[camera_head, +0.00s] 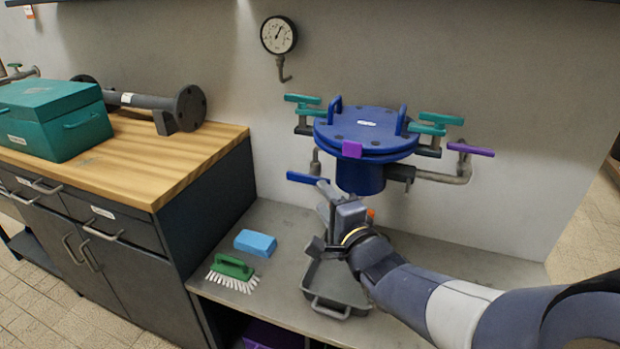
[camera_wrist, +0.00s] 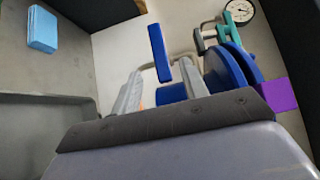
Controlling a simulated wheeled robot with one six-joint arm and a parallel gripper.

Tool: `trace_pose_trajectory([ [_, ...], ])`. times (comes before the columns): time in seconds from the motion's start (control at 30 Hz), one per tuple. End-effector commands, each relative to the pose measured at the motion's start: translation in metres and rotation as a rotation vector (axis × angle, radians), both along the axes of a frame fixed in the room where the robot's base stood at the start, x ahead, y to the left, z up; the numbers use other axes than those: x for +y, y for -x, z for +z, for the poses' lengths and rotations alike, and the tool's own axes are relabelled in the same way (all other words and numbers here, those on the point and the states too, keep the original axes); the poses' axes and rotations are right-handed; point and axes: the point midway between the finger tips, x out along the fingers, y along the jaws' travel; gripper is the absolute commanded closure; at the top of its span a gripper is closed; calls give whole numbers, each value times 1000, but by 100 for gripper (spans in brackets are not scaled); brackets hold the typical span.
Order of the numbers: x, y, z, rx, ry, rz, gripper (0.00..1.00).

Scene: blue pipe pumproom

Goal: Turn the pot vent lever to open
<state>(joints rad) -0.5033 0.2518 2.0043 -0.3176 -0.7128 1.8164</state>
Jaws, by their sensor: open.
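A blue pot (camera_head: 360,132) with a round lid and two upright handles is mounted at the wall; part of it shows in the wrist view (camera_wrist: 232,68). A blue lever (camera_head: 307,178) sits at its lower left, pointing left and nearly level; it shows in the wrist view (camera_wrist: 158,50). A purple lever (camera_head: 470,149) is on the pipe at the pot's right. Which one is the vent lever cannot be read. My gripper (camera_head: 328,192) is open and empty below the pot. In the wrist view the blue lever lies beyond and between the fingers (camera_wrist: 162,82); contact cannot be told.
Teal levers (camera_head: 303,99) (camera_head: 441,118) flank the lid, and a purple block (camera_head: 352,149) is at its front. A gauge (camera_head: 279,35) hangs above left. A grey tray (camera_head: 335,300), blue sponge (camera_head: 255,243) and green brush (camera_head: 234,266) lie on the bench below.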

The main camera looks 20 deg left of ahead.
Motion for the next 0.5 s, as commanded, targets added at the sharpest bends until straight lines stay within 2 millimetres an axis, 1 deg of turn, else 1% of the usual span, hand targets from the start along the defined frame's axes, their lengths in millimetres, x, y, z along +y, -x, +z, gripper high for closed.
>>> trace_pose_trajectory([
  [0.1,15,-17,-2,1,1,1,58],
  [0.3,38,-44,-2,1,2,-1,58],
  [0.5,53,-61,-1,1,2,-1,58],
])
